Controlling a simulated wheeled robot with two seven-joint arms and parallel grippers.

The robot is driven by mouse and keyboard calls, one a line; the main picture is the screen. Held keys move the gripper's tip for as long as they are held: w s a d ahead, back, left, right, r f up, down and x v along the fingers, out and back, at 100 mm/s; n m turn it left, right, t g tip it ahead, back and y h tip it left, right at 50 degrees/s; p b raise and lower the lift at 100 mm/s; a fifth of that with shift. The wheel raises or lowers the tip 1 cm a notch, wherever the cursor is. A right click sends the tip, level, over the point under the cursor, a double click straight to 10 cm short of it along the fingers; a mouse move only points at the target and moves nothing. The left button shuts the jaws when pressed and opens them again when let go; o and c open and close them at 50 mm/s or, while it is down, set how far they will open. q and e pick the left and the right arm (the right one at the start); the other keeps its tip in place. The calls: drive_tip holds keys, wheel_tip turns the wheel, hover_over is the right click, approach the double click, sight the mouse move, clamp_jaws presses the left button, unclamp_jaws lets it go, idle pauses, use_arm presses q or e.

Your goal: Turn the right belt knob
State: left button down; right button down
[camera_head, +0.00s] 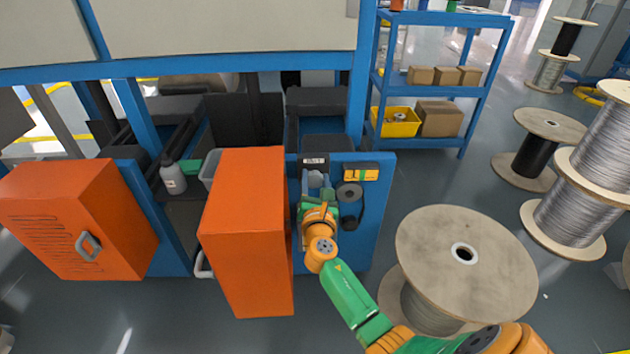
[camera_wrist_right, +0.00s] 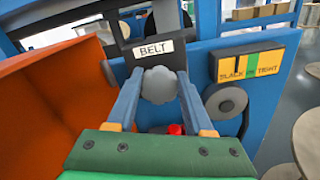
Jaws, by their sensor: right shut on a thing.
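The belt knob (camera_wrist_right: 158,85) is a grey, lobed knob on the blue panel, just below a white label reading BELT (camera_wrist_right: 153,48). My right gripper (camera_wrist_right: 159,95) reaches straight at it, with one finger on each side, and is shut on the knob. In the head view my right arm comes in from the lower right, and the right gripper (camera_head: 318,190) is at the blue panel (camera_head: 377,210), partly hiding the knob. The label also shows in the head view (camera_head: 314,160). My left gripper is not in view.
A gauge marked SLACK and TIGHT (camera_wrist_right: 250,66) sits right of the knob, above a grey round disc (camera_wrist_right: 226,101). A red part (camera_wrist_right: 175,129) shows below the knob. An orange cabinet (camera_head: 245,235) stands close on the left. A large wooden spool (camera_head: 440,250) stands at right, near my arm.

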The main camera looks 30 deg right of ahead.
drive_tip(key=shift+f+m, duration=0.1)
drive_tip(key=shift+m, duration=0.6)
drive_tip(key=shift+d+m+b, duration=0.1)
drive_tip(key=shift+m+b, duration=0.2)
drive_tip(key=shift+m, duration=0.6)
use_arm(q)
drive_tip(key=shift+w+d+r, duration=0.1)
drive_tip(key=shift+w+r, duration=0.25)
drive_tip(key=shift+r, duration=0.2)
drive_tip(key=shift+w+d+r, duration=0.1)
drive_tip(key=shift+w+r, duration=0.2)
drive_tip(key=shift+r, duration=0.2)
use_arm(e)
drive_tip(key=shift+s+m, duration=0.1)
drive_tip(key=shift+m, duration=0.6)
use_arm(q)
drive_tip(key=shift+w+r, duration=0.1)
use_arm(e)
drive_tip(key=shift+c, duration=1.4)
unclamp_jaws()
